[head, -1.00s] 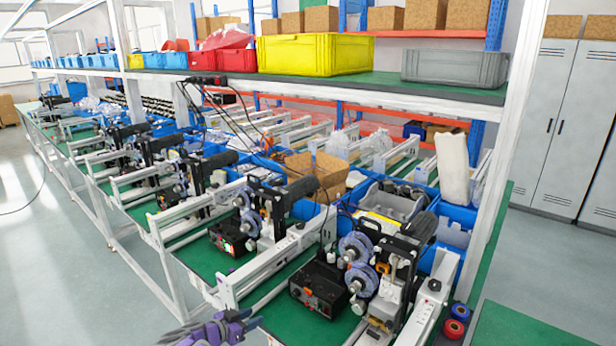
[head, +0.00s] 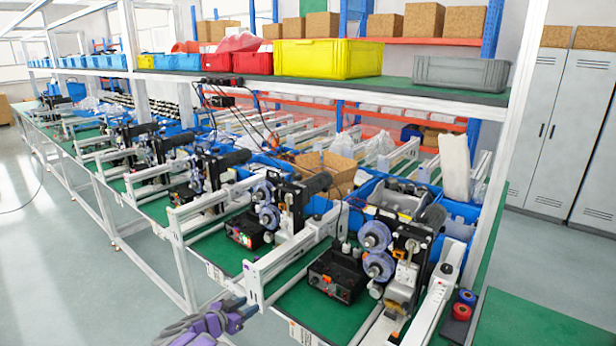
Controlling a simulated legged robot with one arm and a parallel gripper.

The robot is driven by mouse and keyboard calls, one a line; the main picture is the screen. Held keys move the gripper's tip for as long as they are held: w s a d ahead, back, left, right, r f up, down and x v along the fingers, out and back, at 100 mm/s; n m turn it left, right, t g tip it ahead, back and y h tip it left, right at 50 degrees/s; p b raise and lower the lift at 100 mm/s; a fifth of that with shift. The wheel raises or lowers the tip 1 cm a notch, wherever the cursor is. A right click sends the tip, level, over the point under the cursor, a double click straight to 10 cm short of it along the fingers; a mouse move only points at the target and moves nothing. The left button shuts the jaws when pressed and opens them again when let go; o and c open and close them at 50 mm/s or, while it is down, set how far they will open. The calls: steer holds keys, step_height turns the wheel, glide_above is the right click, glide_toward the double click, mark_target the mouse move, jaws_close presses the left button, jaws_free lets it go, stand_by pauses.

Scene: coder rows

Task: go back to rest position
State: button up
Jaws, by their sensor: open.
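My gripper (head: 238,312) shows at the bottom of the head view, left of centre, with purple parts and dark grey fingers. It is open, and I see nothing held in it. It is near the front edge of the green-topped workbench (head: 310,298). Part of my arm is cut off by the lower picture edge. The nearest coder machine (head: 375,236) stands on the bench to the right, apart from my gripper. Its black control box (head: 336,272) sits beside it.
A row of coder machines runs back to the left. Above them, a shelf holds a yellow bin (head: 328,58) and a grey bin (head: 460,73). White frame posts edge the bench. Grey lockers (head: 565,125) stand at the right. The floor (head: 70,275) at left is clear.

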steer(key=w+d+r+n+t+y, duration=0.1)
steer(key=w+d+r+n+y, duration=0.2)
steer(key=r, duration=0.8)
steer(key=w+d+r+n+t+y, duration=0.15)
steer(key=w+r+y, duration=0.3)
steer(key=r, duration=0.65)
steer(key=s+d+r+n+g+y, duration=0.1)
steer(key=s+d+r+n+y, duration=0.15)
steer(key=s+r, duration=0.2)
steer(key=s+d+f+g+h, duration=0.1)
steer(key=s+d+g, duration=0.4)
steer(key=s, duration=1.4)
steer(key=s+d+f+g, duration=0.4)
steer(key=s+d, duration=0.8)
steer(key=s, duration=0.7)
steer(key=s+d+f+g+h, duration=0.1)
steer(key=s+d+f+g, duration=0.2)
steer(key=s, duration=1.6)
steer(key=d+g+b, duration=0.1)
steer(key=d+g, duration=0.2)
steer(key=d, duration=0.3)
steer(key=shift+d+h, duration=0.3)
steer(key=shift+d, duration=0.1)
